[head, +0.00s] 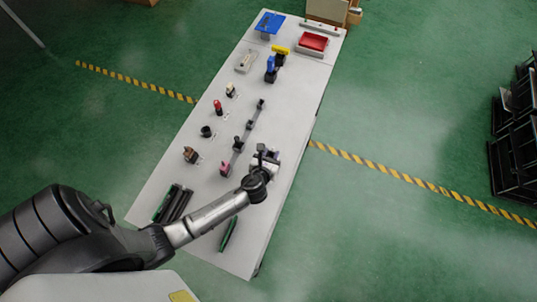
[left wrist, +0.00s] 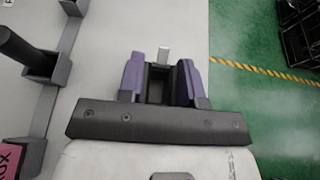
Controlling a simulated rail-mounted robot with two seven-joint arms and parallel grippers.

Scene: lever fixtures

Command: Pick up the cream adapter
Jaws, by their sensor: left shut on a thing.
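My left gripper (head: 265,158) is over the right edge of the table, near its front half. In the left wrist view its two purple fingers (left wrist: 160,82) are shut on a small dark block with a pale tip (left wrist: 163,54). Whether this is the cream adapter I cannot tell, as the fingers and wrist hide much of it. A small cream piece (head: 230,89) with a darker part stands on the table left of the middle, well apart from the gripper. My right gripper is not in view.
The long pale table (head: 285,90) holds a red piece (head: 217,106), a black piece (head: 206,131), a brown piece (head: 190,154), a dark rail (head: 247,128) with several blocks, and a red tray (head: 313,41). A blue panel (head: 270,22) stands at the far end.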

